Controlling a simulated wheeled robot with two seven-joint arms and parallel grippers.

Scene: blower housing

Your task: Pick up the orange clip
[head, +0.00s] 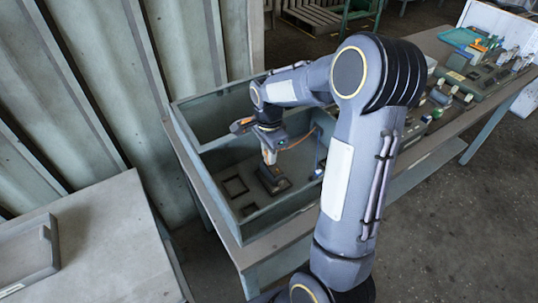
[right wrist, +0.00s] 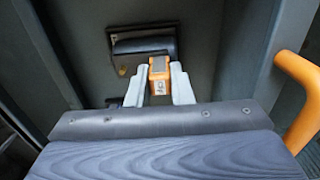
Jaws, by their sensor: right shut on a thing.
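My right gripper (head: 269,158) reaches down into the grey open-topped bin, pointing downward. In the right wrist view its two grey fingers (right wrist: 159,82) are shut on the orange clip (right wrist: 160,68), a small orange block with a dark grey patch on top. The clip sits between the fingertips. A dark block (head: 273,179) is just below the gripper in the head view; it also shows beyond the fingertips in the right wrist view (right wrist: 143,47). I cannot tell whether the clip touches it. My left gripper is out of view.
The bin (head: 256,216) has tall walls and a divider, close around my right gripper. A bench to the right carries several parts and a teal tray (head: 461,37). A grey table (head: 110,235) with a shallow tray stands at left.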

